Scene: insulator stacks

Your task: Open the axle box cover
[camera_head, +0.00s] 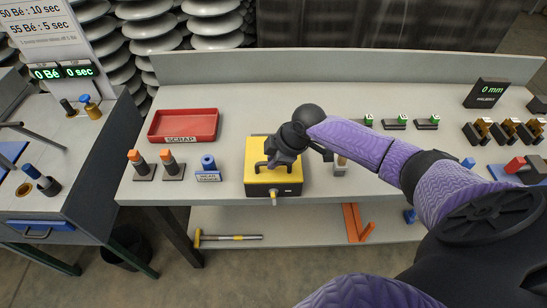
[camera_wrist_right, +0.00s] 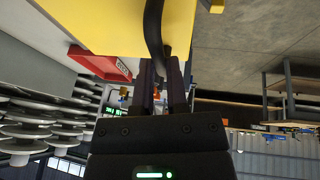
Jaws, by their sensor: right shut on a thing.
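The axle box stands near the front edge of the bench, with a yellow cover (camera_head: 254,153) on top of a dark base (camera_head: 291,190). The cover appears to sit flat on the base. A yellow fitting (camera_head: 273,197) sticks out of the front. My right gripper (camera_head: 272,163) comes down over the cover and is shut on its black handle. In the right wrist view, the gripper fingers (camera_wrist_right: 164,80) close around the curved black handle (camera_wrist_right: 153,25) beside the yellow cover (camera_wrist_right: 95,22). My arm hides part of the box's far right side. My left gripper is not in view.
A red scrap tray (camera_head: 183,126) lies behind left of the box. Orange-topped pieces (camera_head: 137,160) and a blue gauge (camera_head: 208,165) stand to its left. A small holder (camera_head: 340,164) is close on its right. A hammer (camera_head: 228,237) lies on the lower shelf.

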